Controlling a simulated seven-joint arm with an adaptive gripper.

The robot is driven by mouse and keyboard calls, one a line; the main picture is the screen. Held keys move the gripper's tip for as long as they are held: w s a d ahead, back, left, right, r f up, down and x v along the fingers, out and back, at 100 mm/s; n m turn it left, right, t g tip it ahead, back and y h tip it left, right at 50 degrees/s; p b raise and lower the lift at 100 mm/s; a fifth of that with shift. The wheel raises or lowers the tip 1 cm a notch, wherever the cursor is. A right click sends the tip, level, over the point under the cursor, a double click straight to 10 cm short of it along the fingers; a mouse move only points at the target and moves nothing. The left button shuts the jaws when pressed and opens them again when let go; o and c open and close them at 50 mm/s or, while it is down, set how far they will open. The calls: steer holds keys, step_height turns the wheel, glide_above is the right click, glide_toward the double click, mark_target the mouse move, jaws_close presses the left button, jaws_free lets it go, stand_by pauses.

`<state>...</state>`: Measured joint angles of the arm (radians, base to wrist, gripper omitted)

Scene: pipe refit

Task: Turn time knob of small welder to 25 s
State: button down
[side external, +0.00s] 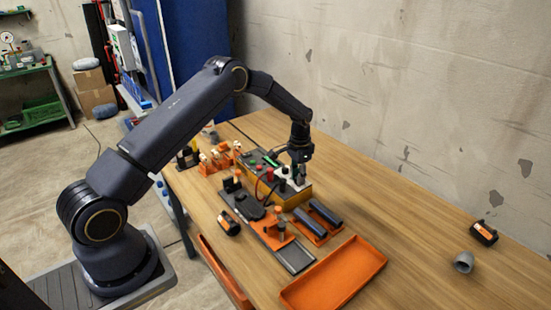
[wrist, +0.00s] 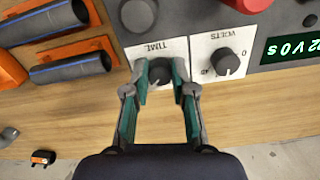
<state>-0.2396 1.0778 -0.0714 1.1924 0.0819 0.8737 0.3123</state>
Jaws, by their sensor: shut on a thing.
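The small welder (side external: 290,193) stands on the table, an orange-yellow box with a grey top panel. In the wrist view its panel (wrist: 180,17) shows a dark round TIME knob (wrist: 160,74) on a white label and a VOLTS knob (wrist: 225,62) to the right of it. A green-lit display (wrist: 291,46) sits at the far right, partly cut off. My gripper (wrist: 160,88) has its fingers on both sides of the TIME knob and is shut on it. In the side view my gripper (side external: 300,172) points down at the welder. The knob's pointer and time scale are mostly hidden.
Grey-blue pipes (wrist: 70,68) lie in orange holders beside the welder. An orange tray (side external: 335,274) lies at the table's front. A black and orange block (side external: 484,233) and a grey fitting (side external: 464,262) are at the right. The table's right half is mostly clear.

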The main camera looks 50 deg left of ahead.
steer(key=shift+m, duration=1.7)
steer(key=c, duration=1)
jaws_free()
steer(key=shift+o, duration=0.2)
step_height(320, 180, up, 12)
steer(key=shift+m, duration=0.3)
